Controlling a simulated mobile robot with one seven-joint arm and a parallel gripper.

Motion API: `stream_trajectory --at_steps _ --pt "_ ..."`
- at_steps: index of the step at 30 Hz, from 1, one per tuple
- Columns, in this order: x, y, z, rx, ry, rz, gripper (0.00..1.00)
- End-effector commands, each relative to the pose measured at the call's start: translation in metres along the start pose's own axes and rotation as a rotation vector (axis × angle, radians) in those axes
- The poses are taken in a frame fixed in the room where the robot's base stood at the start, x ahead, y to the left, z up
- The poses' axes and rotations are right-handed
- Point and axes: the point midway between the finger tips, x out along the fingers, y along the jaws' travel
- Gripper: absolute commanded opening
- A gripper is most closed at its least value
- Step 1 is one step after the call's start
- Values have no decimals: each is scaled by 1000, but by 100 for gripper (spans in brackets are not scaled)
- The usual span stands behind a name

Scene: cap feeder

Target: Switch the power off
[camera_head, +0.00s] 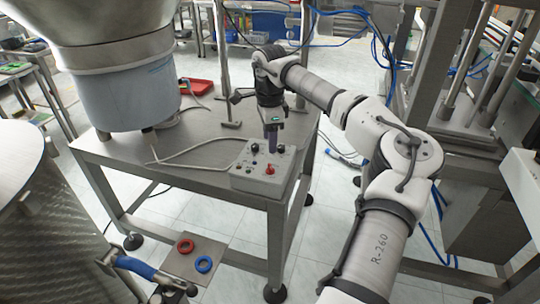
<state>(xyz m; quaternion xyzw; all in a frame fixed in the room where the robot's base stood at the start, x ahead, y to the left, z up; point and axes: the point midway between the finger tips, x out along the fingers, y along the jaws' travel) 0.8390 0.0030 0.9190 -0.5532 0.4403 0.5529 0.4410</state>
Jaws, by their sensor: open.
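A grey control box (258,185) sits at the front right corner of the metal table. Its top carries a red switch or knob (270,170) near the front and several small black knobs. A grey cable runs from its left side. My gripper (273,143) points down above the back part of the box, close over the panel. The fingers look narrow here, and nothing is seen held between them. Whether they touch a black knob below is too small to tell.
A large round feeder bowl (120,90) stands on the table's (200,140) left part. A red tray (197,87) lies behind. A thin upright post (222,75) stands left of my arm. A plate with a red ring (185,246) and a blue ring (204,264) is low in front.

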Motion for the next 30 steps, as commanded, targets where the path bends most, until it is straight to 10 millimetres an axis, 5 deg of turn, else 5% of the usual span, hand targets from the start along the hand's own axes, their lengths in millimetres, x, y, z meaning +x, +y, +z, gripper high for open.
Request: stream_trajectory --at_steps 9,22,26,30 --pt "-45 0 0 0 1 0 49" --pt "-47 -1 5 -7 -9 -1 49" --pt "-39 -4 45 -50 -83 -13 49" --pt "-26 0 139 -139 -268 -24 49"
